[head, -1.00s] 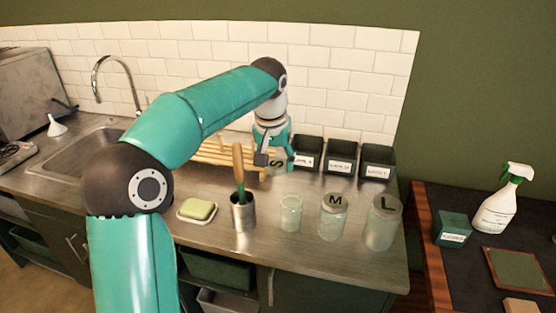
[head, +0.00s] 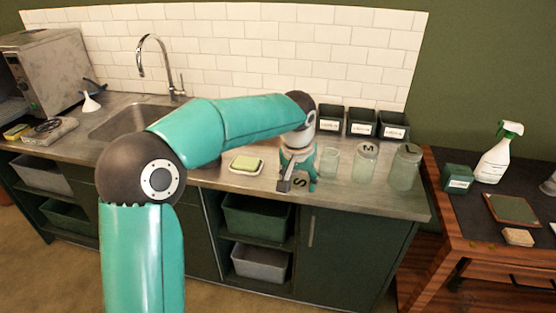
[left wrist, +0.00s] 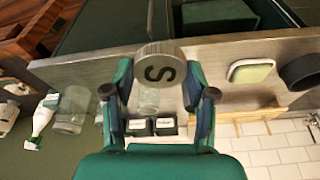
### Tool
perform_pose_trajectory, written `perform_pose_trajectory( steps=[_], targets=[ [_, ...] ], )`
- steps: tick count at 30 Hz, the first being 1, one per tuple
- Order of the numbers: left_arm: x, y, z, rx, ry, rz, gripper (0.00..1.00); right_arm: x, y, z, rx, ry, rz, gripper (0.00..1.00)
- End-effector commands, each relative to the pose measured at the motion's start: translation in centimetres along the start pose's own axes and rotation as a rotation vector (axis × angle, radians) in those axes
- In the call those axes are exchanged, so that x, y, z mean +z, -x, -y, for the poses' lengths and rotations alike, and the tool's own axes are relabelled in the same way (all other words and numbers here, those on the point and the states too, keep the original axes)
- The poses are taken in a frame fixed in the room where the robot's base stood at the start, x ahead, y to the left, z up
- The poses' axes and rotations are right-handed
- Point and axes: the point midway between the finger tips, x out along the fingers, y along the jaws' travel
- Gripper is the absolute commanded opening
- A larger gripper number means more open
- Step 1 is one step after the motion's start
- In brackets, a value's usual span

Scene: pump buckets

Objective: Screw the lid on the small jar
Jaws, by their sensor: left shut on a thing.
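My left gripper (head: 296,172) is shut on the lid marked S (head: 299,184), near the counter's front edge. In the left wrist view the gripper (left wrist: 160,95) has the round grey lid (left wrist: 158,72) between its fingertips, with the S facing the camera. The small jar (head: 330,163) is clear glass and stands upright and open on the counter, just right of the gripper. In the left wrist view a clear jar (left wrist: 148,98) shows behind the lid, partly hidden by it. The lid and the small jar are apart. My right gripper is not in view.
Lidded jars marked M (head: 364,163) and L (head: 404,170) stand right of the small jar. Several black bins (head: 361,123) stand behind. A soap dish (head: 246,165) lies left of the gripper. The metal cup with the wooden-handled tool is hidden behind my arm.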

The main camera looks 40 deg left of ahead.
Motion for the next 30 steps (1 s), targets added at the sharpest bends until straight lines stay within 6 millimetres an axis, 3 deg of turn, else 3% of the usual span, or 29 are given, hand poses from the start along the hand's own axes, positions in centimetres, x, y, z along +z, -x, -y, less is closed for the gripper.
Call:
perform_pose_trajectory(
  steps=[8, 18, 22, 30],
  targets=[
    [2.7, -5.7, -6.0, 0.029, -0.134, 0.002, 0.42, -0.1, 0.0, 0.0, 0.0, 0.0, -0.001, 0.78],
    [7.6, -12.3, -13.6, 0.092, -0.278, 0.003, 0.42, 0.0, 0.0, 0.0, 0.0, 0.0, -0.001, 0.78],
    [8.3, -13.2, -14.7, 0.103, -0.294, 0.002, 0.42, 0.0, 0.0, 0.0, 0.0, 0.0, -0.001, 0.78],
    [8.4, -13.3, -14.8, 0.104, -0.293, 0.001, 0.42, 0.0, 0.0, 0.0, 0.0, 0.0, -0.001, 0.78]
  ],
)
